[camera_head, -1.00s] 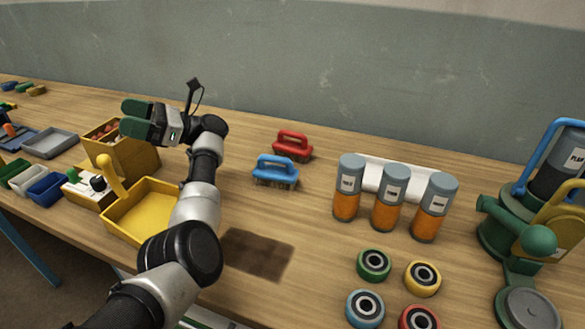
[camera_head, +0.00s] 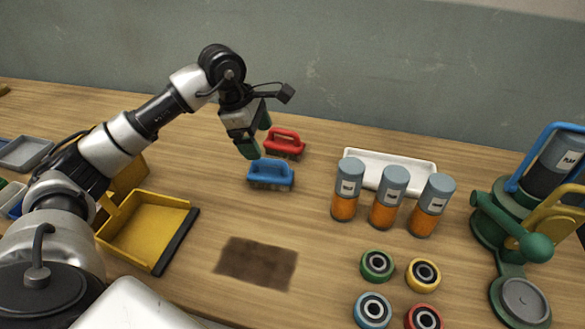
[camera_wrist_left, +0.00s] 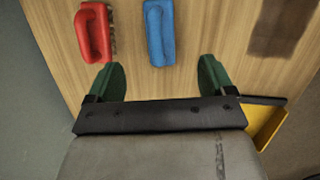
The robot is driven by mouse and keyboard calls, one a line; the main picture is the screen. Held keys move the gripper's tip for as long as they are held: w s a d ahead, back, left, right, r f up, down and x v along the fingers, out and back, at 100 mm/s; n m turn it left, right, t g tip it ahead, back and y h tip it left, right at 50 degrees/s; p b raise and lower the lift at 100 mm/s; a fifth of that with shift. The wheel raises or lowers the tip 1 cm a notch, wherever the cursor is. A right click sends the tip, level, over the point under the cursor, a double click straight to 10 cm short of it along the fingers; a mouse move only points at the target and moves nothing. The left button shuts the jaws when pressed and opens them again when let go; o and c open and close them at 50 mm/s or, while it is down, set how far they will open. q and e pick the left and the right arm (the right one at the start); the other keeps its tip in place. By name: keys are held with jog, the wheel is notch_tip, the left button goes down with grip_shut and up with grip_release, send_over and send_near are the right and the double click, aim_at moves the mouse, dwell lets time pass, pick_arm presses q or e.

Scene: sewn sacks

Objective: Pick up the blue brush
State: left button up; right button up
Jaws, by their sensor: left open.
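The blue brush (camera_head: 270,174) stands on the wooden table with its handle up and bristles down, just in front of the red brush (camera_head: 284,143). My left gripper (camera_head: 257,146) hangs above and slightly left of the blue brush, fingers pointing down. It is open and empty. In the left wrist view the blue brush (camera_wrist_left: 160,32) lies ahead of the gap between the green fingertips (camera_wrist_left: 160,76), with the red brush (camera_wrist_left: 95,32) to its left. The fingers do not touch either brush. My right gripper is not in view.
A yellow dustpan (camera_head: 147,232) lies at left, with a dark patch (camera_head: 257,262) beside it. Orange-and-grey jars (camera_head: 388,198), a white tray (camera_head: 415,170), coloured rings (camera_head: 377,265) and a green machine (camera_head: 510,225) stand at right. A wall closes off the back.

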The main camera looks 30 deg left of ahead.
aim_at(268, 161)
pick_arm(q)
jog(key=x, duration=0.5)
jog(key=shift+w+a+f+p, duration=0.1)
jog(key=shift+a+f+p, duration=0.05)
jog(key=shift+f+p, duration=0.45)
jog(key=shift+f, duration=0.3)
jog(key=p+x, duration=0.1)
jog(key=x, duration=0.3)
jog(key=shift+w+f, duration=0.1)
jog(key=shift+c, duration=0.4)
jog(key=c, duration=1)
